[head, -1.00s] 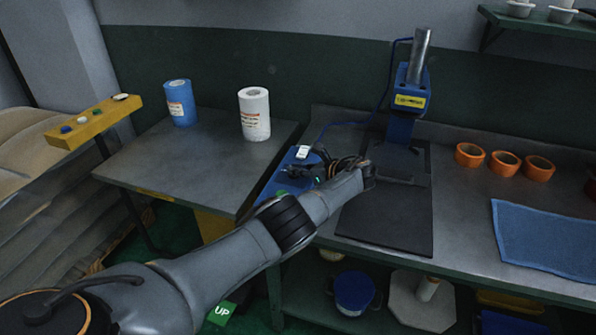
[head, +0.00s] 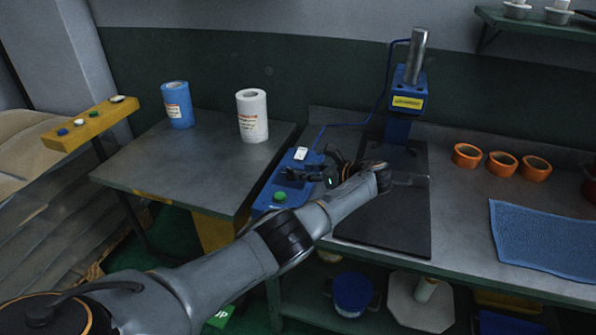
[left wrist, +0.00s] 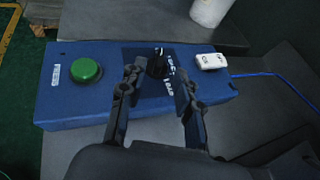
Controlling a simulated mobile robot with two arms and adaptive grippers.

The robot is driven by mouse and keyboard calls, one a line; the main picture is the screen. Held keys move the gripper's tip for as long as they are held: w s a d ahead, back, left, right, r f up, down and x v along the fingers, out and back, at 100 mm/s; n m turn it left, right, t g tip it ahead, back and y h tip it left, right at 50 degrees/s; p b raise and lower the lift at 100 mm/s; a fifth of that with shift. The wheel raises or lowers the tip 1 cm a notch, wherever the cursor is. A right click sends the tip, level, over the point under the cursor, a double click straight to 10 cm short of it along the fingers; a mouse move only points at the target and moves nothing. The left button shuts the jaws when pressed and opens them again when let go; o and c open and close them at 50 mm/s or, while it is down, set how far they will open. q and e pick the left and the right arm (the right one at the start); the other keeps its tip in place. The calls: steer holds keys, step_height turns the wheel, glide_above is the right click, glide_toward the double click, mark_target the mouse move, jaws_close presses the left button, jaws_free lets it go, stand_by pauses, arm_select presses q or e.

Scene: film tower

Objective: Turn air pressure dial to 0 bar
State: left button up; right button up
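The blue control box (head: 265,197) lies on the workbench beside the blue press. In the left wrist view the box (left wrist: 60,105) carries a black dial (left wrist: 157,64) with white markings around it, partly hidden. My left gripper (head: 287,173) is over the box in the head view. In the left wrist view its two fingers (left wrist: 158,76) are spread apart on either side of the dial. Whether they touch the dial I cannot tell. The dial's exact setting is too small to read. My right gripper is not in view.
A green button (left wrist: 86,71) and a white switch (left wrist: 211,61) sit on the box either side of the dial. The press (head: 408,85) stands behind a black plate (head: 385,228). Blue and white rolls stand on the left table; orange tape rolls (head: 467,155) and a blue cloth (head: 545,240) lie right.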

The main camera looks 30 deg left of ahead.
arm_select(q)
steer(key=w+v, duration=0.1)
steer(key=v, duration=0.6)
steer(key=shift+s, duration=0.5)
